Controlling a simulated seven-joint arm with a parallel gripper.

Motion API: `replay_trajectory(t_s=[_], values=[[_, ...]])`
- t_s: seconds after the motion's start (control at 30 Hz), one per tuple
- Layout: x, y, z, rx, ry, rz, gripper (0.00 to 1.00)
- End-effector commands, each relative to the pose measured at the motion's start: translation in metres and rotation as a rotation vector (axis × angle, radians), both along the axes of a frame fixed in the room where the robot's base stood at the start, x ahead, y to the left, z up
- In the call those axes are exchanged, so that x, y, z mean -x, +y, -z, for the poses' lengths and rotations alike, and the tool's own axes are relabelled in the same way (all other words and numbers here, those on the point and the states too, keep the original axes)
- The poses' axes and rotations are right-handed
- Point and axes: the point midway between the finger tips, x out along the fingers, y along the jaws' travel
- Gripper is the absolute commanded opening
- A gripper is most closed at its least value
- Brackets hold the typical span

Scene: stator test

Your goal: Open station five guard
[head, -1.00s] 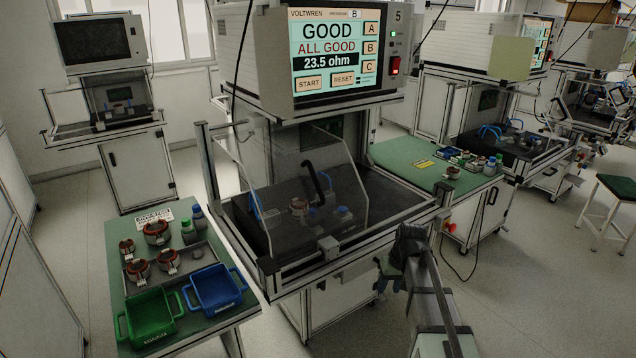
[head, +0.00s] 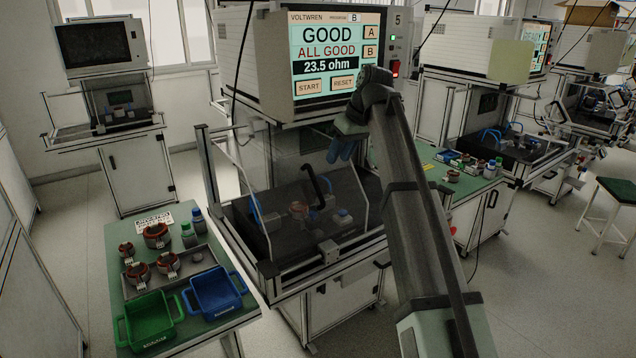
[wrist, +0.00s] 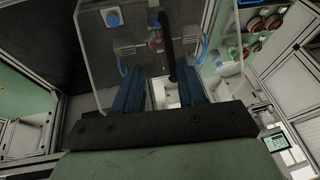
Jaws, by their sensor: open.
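The station five guard (head: 345,205) is a clear pane over the dark test bed, below the tester marked 5. Its black bar handle (head: 318,183) slants across the pane, and the guard looks closed. In the wrist view the handle (wrist: 166,45) appears between and beyond my finger tips. My gripper (head: 343,150) is open and empty, with blue fingers pointing down, in front of the tester and above and right of the handle. In the wrist view my gripper (wrist: 162,95) has its two blue fingers apart, and I see no contact with the handle.
The tester screen (head: 325,55) reads GOOD, ALL GOOD, 23.5 ohm. A side table at left holds stators (head: 156,236), bottles, a green bin (head: 150,318) and a blue bin (head: 215,292). A green-topped table (head: 450,180) with small parts stands at right.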

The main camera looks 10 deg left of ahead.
Motion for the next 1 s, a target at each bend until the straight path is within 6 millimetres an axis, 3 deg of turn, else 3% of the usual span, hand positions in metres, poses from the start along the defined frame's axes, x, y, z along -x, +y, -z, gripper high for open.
replay_trajectory(t_s=[0.1,0.27,1.0], values=[[0.002,0.007,-0.022,-0.005,-0.012,-0.027,0.4],[0.004,0.011,-0.024,-0.007,-0.014,-0.04,0.4],[-0.011,0.053,0.08,-0.007,-0.014,-0.038,0.4]])
